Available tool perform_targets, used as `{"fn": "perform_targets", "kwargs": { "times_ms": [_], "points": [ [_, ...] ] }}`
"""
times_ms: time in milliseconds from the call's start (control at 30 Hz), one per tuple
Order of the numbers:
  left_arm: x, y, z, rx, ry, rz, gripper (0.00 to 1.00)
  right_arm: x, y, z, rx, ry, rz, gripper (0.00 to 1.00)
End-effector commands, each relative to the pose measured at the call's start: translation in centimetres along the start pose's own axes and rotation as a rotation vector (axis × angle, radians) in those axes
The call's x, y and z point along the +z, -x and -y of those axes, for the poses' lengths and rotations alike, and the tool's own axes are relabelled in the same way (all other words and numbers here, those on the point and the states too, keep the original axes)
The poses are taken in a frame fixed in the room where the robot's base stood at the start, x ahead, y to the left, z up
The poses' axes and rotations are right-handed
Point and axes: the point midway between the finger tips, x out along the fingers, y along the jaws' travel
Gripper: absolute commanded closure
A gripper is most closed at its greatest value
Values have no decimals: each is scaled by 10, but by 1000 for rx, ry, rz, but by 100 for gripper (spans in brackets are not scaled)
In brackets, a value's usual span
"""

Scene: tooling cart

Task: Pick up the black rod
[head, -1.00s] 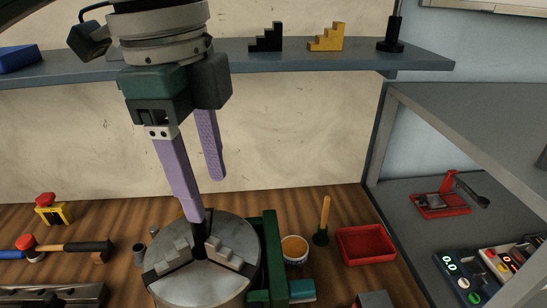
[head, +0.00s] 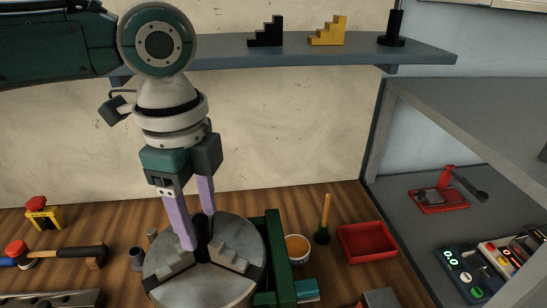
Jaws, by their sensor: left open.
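A black rod (head: 203,234) stands upright at the centre of the round grey chuck (head: 205,288), its base among the stepped jaws. My left gripper (head: 198,230) points down over the chuck, its two purple fingers apart. The nearer finger is at the left of the rod, and the farther finger is behind it to the right. The rod shows between the fingers; I cannot tell whether either finger touches it. My right gripper is not in view.
A green bracket (head: 278,250) stands right of the chuck, with an orange-filled cup (head: 297,248) and a red tray (head: 367,243) beyond. A hammer (head: 70,252) lies at left. A shelf (head: 330,52) behind holds two step blocks and a black peg on a base (head: 394,30).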

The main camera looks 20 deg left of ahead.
Motion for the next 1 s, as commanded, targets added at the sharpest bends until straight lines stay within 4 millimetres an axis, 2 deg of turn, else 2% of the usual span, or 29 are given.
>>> {"fn": "perform_targets", "kwargs": {
  "times_ms": [233, 767, 800, 1000],
  "points": [
    [0, -3, 0, -1, -1, -1, 38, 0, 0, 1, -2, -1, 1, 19],
    [0, -3, 0, -1, 0, -1, 97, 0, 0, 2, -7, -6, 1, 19],
    [0, -3, 0, -1, 0, -1, 100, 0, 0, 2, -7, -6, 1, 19],
    [0, -2, 0, -1, 0, -1, 100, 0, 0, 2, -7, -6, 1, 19]
  ]
}}
